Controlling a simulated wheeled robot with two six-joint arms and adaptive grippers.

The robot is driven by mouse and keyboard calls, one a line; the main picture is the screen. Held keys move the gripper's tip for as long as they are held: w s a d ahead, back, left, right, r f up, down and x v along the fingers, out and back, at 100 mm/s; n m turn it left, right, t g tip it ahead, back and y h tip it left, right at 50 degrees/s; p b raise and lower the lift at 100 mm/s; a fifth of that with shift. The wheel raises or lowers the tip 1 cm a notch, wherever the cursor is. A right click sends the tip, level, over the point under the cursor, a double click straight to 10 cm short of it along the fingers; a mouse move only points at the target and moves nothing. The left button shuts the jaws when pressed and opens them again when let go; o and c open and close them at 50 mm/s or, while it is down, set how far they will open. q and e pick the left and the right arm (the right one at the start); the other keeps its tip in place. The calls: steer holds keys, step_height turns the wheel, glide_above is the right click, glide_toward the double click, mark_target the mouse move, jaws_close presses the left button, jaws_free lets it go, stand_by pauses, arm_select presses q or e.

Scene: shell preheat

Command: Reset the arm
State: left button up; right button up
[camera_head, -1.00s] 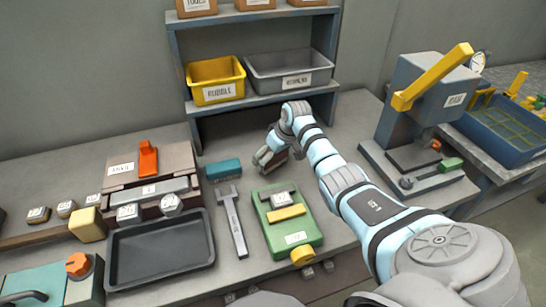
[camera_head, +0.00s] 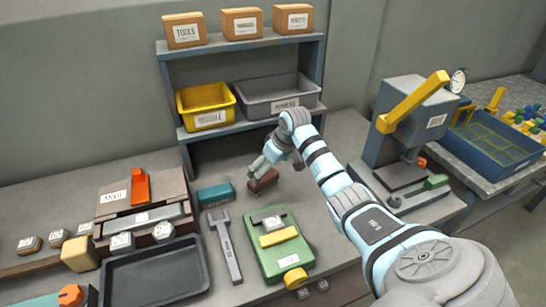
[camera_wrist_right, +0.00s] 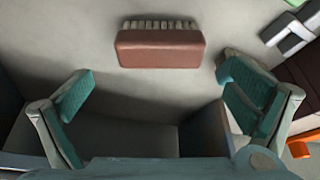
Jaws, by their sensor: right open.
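My right arm reaches in from the lower right in the head view. Its gripper (camera_head: 258,166) is over the back of the bench, in front of the shelf opening. In the right wrist view my right gripper (camera_wrist_right: 157,85) has its two teal-padded fingers wide apart with nothing between them. A reddish-brown brush (camera_head: 264,180) lies on the bench just by the fingers in the head view. In the wrist view the brush (camera_wrist_right: 158,50) lies beyond the fingertips, clear of both, with its pale bristles along the top edge. My left gripper is not in view.
A shelf (camera_head: 245,39) with a yellow bin (camera_head: 206,106) and a grey bin (camera_head: 278,97) stands behind. A teal block (camera_head: 215,194), a wrench (camera_head: 225,250), a green fixture (camera_head: 277,243) and a black tray (camera_head: 155,273) lie left and in front. A press (camera_head: 403,118) stands right.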

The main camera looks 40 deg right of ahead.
steer(key=v, duration=0.5)
steer(key=shift+p, duration=0.35)
